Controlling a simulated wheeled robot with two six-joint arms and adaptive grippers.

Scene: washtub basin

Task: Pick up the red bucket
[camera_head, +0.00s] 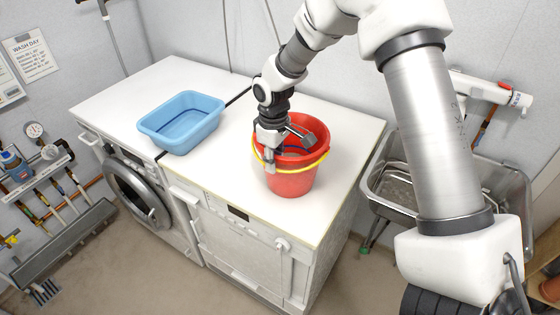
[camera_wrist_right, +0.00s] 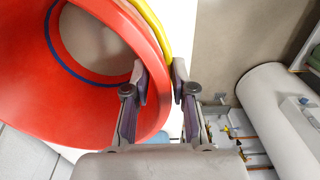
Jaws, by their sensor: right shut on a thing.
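The red bucket (camera_head: 291,183) is upright on the white worktop, with no clear gap beneath it. Its yellow handle (camera_head: 312,163) hangs down around the front. My right gripper (camera_head: 284,150) is over the bucket's left rim, shut on it. In the right wrist view, the fingers (camera_wrist_right: 165,85) lie on either side of the bucket wall (camera_wrist_right: 25,75), close to the yellow handle (camera_wrist_right: 155,28). A blue line runs around the inside of the bucket. My left gripper is out of view.
A blue basin (camera_head: 182,122) sits on the worktop (camera_head: 120,95) to the left. A metal sink (camera_head: 500,190) is at the right, partly behind my right arm. Worktop between basin and bucket is mostly clear.

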